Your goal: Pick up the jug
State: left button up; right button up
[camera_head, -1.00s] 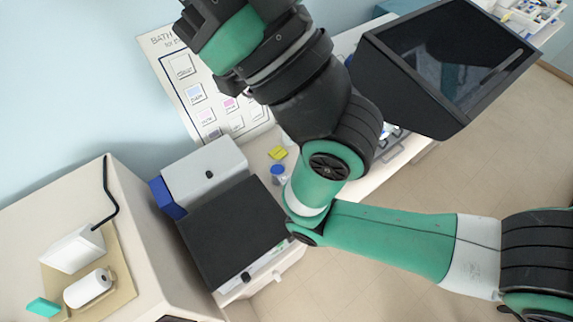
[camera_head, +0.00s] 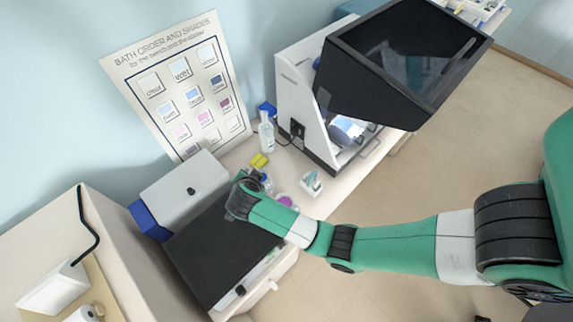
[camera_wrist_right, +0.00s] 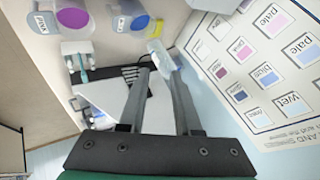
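I cannot clearly make out a jug. A pale upright bottle (camera_head: 266,134) stands near the poster; a translucent bottle-like thing (camera_wrist_right: 165,56), perhaps the same one, shows just beyond my right fingertips. A white cylinder (camera_head: 84,314) at the lower left is mostly cut off by the frame edge. My right gripper (camera_wrist_right: 157,70) is open, its two fingers apart with nothing clearly held between them. My left gripper is in neither current view.
A jar with a purple top (camera_head: 285,201) and a small rack (camera_head: 312,183) stand on the bench near my wrist. A white machine (camera_head: 292,85) and a dark screen (camera_head: 405,60) are behind. The poster (camera_head: 180,85) leans at the wall.

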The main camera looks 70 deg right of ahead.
jog(key=s+a+f+n+g+y, duration=0.1)
jog(key=s+a+f+g+y, duration=0.1)
jog(key=s+f, duration=0.55)
jog(key=s+a+f+g+y, duration=0.1)
jog(key=s+a+f+g, duration=0.15)
jog(key=s+f, duration=0.5)
jog(key=b+x, duration=0.1)
jog(key=x, duration=0.3)
jog(key=b+x, duration=0.1)
jog(key=x, duration=0.3)
jog(key=b+x, duration=0.2)
jog(key=x, duration=0.2)
jog(key=shift+w+d+r, duration=0.15)
jog(key=shift+d, duration=0.2)
jog(key=shift+c, duration=0.3)
grip_shut()
